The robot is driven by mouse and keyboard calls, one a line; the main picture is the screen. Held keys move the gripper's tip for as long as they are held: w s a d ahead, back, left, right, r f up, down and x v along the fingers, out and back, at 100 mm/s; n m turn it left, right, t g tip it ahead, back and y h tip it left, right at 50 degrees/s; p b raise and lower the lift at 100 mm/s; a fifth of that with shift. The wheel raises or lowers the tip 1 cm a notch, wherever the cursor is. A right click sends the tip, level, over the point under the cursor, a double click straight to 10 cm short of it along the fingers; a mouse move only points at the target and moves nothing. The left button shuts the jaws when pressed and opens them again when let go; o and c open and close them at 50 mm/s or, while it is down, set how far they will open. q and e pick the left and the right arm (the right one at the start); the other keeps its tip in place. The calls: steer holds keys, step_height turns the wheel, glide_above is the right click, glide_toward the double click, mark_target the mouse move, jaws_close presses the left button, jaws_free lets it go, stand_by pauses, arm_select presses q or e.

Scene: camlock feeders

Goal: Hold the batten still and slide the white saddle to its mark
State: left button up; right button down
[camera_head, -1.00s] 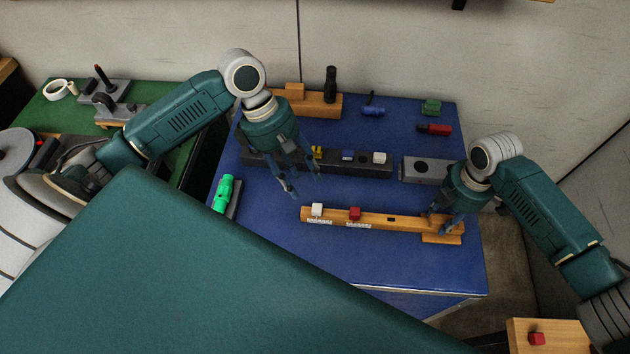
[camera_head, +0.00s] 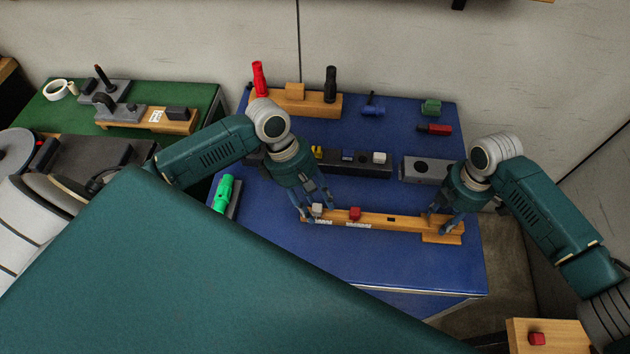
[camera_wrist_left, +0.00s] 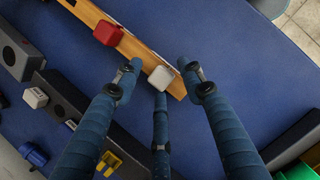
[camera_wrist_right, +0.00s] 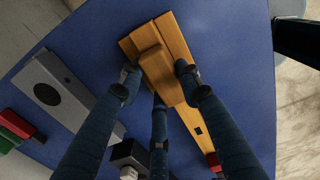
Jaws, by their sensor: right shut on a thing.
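The wooden batten (camera_head: 408,223) lies along the front of the blue table. The white saddle (camera_head: 316,209) sits on its left end, and a red saddle (camera_head: 355,214) sits to the right of it. My left gripper (camera_head: 314,214) is open at the batten's left end. In the left wrist view its fingers (camera_wrist_left: 163,72) stand around the white saddle (camera_wrist_left: 161,78) with gaps on the sides. My right gripper (camera_head: 443,217) is shut on the batten's right part. The right wrist view shows its fingers (camera_wrist_right: 158,76) against the batten's wooden block (camera_wrist_right: 160,70).
Behind the batten, a dark rail (camera_head: 370,171) carries yellow, blue and white pieces. A grey block (camera_head: 420,170) stands near my right gripper. A green bottle-like piece (camera_head: 223,193) is at the table's left. Blue table between rail and batten is mostly clear.

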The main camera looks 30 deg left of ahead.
arm_select(q)
jaws_close()
steer(key=shift+d, duration=0.2)
steer(key=shift+o, duration=1.5)
jaws_free()
steer(key=shift+r, duration=0.1)
steer(key=v, duration=1.2)
